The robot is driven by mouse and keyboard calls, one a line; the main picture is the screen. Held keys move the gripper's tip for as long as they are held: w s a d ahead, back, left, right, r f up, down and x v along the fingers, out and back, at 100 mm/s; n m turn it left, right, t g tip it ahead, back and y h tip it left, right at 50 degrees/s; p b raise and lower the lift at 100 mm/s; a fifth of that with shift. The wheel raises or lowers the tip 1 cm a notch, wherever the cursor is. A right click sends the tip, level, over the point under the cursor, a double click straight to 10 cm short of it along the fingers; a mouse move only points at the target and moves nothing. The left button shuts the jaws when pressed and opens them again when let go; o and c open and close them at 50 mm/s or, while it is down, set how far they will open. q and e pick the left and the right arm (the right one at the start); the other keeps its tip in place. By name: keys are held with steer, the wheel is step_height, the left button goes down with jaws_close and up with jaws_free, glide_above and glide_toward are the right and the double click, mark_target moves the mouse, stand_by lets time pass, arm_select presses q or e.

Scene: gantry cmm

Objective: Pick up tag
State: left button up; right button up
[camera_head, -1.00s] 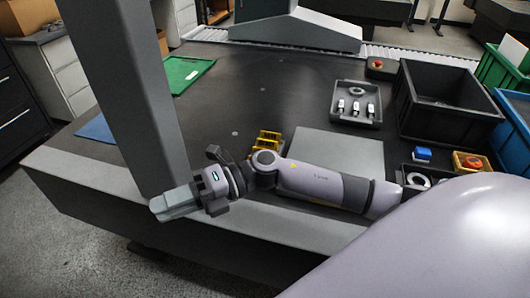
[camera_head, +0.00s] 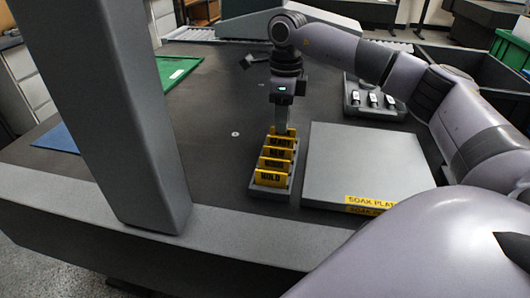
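Several yellow tags with dark lettering stand in a row in a grey rack (camera_head: 257,189) near the middle of the table. The front tag (camera_head: 270,178) seems to read "HOLD"; the others are partly overlapped. My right gripper (camera_head: 282,130) points straight down over the back end of the rack. Its fingertips are at the rearmost tag (camera_head: 290,132), partly covering it. I cannot tell whether the fingers are apart or shut on that tag. My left gripper is not in view.
A grey plate (camera_head: 365,165) labelled "SOAK PLATE" lies just right of the rack. A tray (camera_head: 375,112) with small parts is behind it. A green mat (camera_head: 175,72) and a blue mat (camera_head: 55,140) lie left. A grey column (camera_head: 120,120) stands at left.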

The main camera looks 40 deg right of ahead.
mark_target(281, 140)
steer(key=shift+w+d+f, duration=0.35)
steer(key=shift+w+f, duration=0.15)
steer(key=shift+f, duration=0.05)
step_height(281, 140, down, 7)
steer(key=shift+w+r+b, duration=0.1)
steer(key=shift+r+b, duration=0.05)
steer(key=shift+b, duration=0.8)
jaws_close()
